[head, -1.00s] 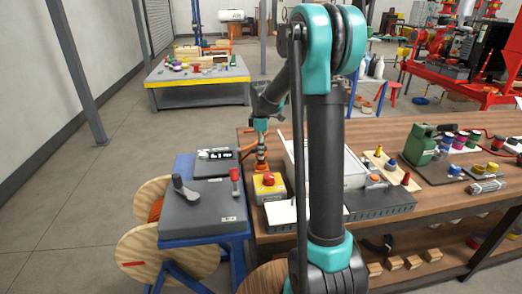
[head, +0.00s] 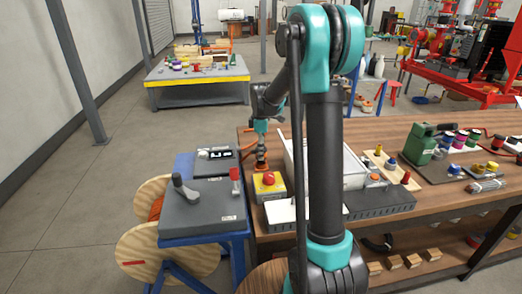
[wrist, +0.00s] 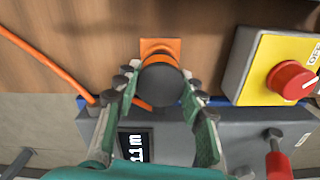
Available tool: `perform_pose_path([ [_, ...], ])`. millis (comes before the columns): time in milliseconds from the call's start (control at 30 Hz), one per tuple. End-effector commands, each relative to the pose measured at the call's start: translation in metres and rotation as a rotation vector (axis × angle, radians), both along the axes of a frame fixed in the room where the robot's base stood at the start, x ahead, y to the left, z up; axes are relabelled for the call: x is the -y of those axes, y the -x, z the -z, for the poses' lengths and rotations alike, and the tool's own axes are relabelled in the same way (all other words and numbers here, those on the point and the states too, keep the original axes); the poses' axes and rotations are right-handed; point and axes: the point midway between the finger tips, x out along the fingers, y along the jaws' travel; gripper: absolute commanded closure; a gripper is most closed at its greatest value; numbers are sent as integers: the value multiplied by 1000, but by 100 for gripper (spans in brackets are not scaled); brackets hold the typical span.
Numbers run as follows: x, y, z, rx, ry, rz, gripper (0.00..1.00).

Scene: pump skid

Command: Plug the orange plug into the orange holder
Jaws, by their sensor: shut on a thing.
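The orange plug (wrist: 160,84) shows in the wrist view as a round dark grey end with an orange body beneath it. My gripper (wrist: 160,92) is shut on it, one finger on each side. The orange holder (wrist: 158,46) is a square orange plate on the wooden bench, directly behind and under the plug. The plug hides most of the holder, and I cannot tell how deep it sits in it. In the head view, my gripper (head: 260,148) points down over the orange plug and holder (head: 261,166) at the bench's left end.
An orange cable (wrist: 45,62) runs along the left. A grey unit with a display (wrist: 134,147) and a red-handled lever (wrist: 278,165) lies in front. A white bin (head: 354,170) stands farther right.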

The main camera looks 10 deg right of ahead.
Motion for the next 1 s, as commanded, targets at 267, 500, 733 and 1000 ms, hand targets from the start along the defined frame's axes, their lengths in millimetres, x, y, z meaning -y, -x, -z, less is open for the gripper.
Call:
perform_pose_path([
  [267,0,0,5,0,0,0,95],
  [500,0,0,9,0,0,0,95],
  [733,0,0,13,0,0,0,95],
  [1000,0,0,18,0,0,0,95],
])
